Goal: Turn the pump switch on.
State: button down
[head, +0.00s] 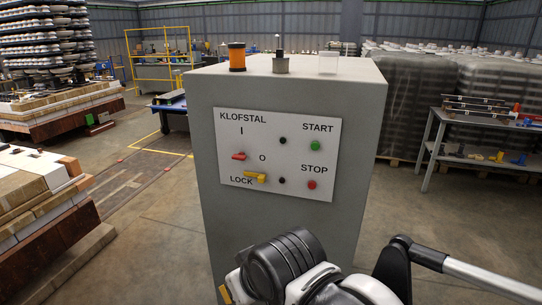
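A grey cabinet (364,131) stands in the middle of the head view with a white control panel (224,128) on its front. The panel is lettered KLOFSTAL, I, O, LOCK, START and STOP. A red switch handle (239,156) lies roughly level, below the I and left of the O. A yellow lever (256,177) is beside the LOCK lettering. A green button (315,146) is under START and a red button (311,185) under STOP. No part is lettered pump. My arm shows at the bottom, in front of the cabinet's lower part; my gripper cannot be made out.
Loaded pallets (40,205) are at left, a workbench (484,125) at right. Floor is open between the pallets and cabinet.

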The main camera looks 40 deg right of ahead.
aim_at(241, 156)
jog(key=i+z, duration=0.1)
jog(key=z, duration=0.3)
jog(key=i+z, duration=0.1)
jog(key=z, duration=0.3)
jog(key=i+z, duration=0.1)
jog(key=z, duration=0.3)
jog(key=i+z, duration=0.1)
jog(key=z, duration=0.3)
